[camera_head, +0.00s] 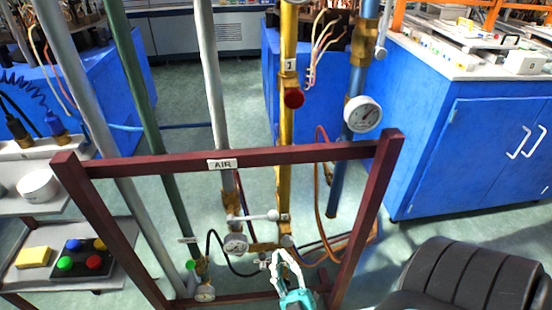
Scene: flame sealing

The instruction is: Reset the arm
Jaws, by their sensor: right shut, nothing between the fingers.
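My right gripper (284,262) shows at the bottom middle of the head view, with white fingers and a teal body. Its fingers are together with nothing between them. It is in front of the lower pipework of a dark red frame (290,153). My left gripper is out of the picture.
The frame carries an "AIR" label (222,164), upright pipes, a red knob (293,98) and several gauges, one at the upper right (362,114). Shelves (25,205) stand at left, a blue cabinet (470,150) at right. A black ribbed object (470,275) is at the lower right.

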